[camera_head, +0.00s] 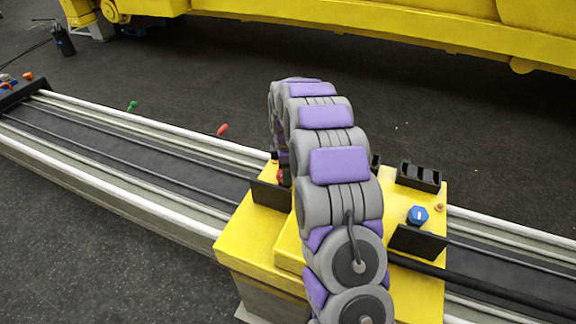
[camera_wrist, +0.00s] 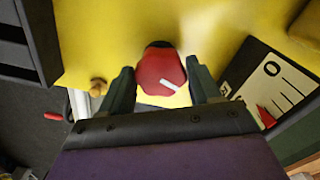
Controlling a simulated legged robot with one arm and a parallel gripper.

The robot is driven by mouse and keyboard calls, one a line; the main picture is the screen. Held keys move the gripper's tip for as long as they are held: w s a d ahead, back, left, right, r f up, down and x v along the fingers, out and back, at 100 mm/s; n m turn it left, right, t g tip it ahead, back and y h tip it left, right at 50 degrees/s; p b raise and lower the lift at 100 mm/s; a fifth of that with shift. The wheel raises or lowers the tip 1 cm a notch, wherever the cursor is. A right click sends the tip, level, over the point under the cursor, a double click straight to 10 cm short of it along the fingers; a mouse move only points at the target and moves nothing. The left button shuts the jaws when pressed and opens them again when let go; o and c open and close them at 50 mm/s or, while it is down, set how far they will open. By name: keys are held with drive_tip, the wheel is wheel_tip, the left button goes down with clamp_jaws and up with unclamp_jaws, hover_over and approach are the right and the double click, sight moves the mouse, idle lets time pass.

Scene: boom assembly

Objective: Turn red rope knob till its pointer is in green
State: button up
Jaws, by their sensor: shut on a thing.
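The red knob (camera_wrist: 158,70) shows in the wrist view on a yellow surface, with a short white pointer line on its face that slants toward the lower right. My gripper (camera_wrist: 161,80) has one dark finger on each side of the knob and is shut on it. In the head view my arm reaches over the yellow block (camera_head: 255,235) and hides most of the knob; a small red patch shows beside the arm. No green zone for the pointer can be clearly made out.
A blue knob (camera_head: 417,215) with a white mark and a black slotted holder (camera_head: 419,177) sit on the block's right side. A white scale plate (camera_wrist: 272,85) with black marks and a red wedge lies right of the gripper. White rails (camera_head: 150,122) run along the boom.

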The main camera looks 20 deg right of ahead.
drive_tip(key=m+p, duration=0.1)
drive_tip(key=m, duration=0.1)
drive_tip(key=m+p, duration=0.2)
drive_tip(key=m, duration=0.1)
drive_tip(key=shift+a+r+m, duration=0.15)
drive_tip(key=shift+a+m, duration=0.05)
drive_tip(key=shift+m, duration=0.1)
drive_tip(key=m+p, duration=0.1)
drive_tip(key=m, duration=0.2)
drive_tip(key=shift+w+p, duration=0.1)
drive_tip(key=shift+p, duration=0.3)
drive_tip(key=shift+m+p, duration=0.55)
drive_tip(key=shift+m, duration=1.15)
drive_tip(key=o, duration=0.9)
drive_tip(key=shift+w, duration=0.1)
drive_tip(key=shift+c, duration=0.2)
drive_tip(key=shift+o, duration=0.9)
drive_tip(key=shift+d, duration=0.1)
